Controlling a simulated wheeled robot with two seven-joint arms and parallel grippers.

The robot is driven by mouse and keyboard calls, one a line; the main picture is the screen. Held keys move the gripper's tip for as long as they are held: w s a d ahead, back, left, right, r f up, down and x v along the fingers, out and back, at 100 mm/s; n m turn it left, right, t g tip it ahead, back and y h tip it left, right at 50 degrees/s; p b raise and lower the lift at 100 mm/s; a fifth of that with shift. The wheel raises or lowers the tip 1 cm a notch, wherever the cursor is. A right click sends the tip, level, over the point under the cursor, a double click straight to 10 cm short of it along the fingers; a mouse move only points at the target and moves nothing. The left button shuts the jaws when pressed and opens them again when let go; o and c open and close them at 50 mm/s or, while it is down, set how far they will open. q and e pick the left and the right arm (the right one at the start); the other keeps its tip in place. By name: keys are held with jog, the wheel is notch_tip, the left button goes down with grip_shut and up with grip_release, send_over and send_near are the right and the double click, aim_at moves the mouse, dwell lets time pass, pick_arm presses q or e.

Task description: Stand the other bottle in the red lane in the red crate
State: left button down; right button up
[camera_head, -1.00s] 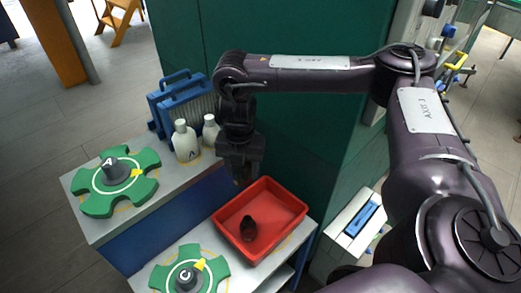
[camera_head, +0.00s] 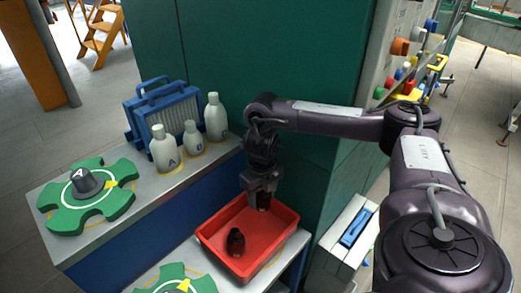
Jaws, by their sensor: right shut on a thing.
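The red crate (camera_head: 213,243) stands on the lower grey shelf. One dark amber bottle (camera_head: 235,243) is inside it, towards its near left part. My right gripper (camera_head: 262,194) comes down over the far part of the crate, shut on another dark bottle (camera_head: 264,204). Only a small lower part of this held bottle shows below the fingers, and I cannot tell whether it touches the crate floor. The red lane's markings cannot be made out. My left gripper is not in view.
Several white bottles, one of them a white bottle marked A (camera_head: 164,152), stand on the upper bench beside a blue rack (camera_head: 172,105). A green wheel (camera_head: 88,205) lies at the left, another green wheel (camera_head: 172,280) near the crate. A green wall (camera_head: 230,60) rises behind.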

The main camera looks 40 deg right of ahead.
notch_tip(320, 180, down, 10)
jog(key=shift+f+p, duration=0.2)
jog(key=shift+p, duration=0.1)
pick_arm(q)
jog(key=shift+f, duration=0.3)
pick_arm(e)
jog(key=shift+f, duration=0.15)
jog(key=o, duration=1)
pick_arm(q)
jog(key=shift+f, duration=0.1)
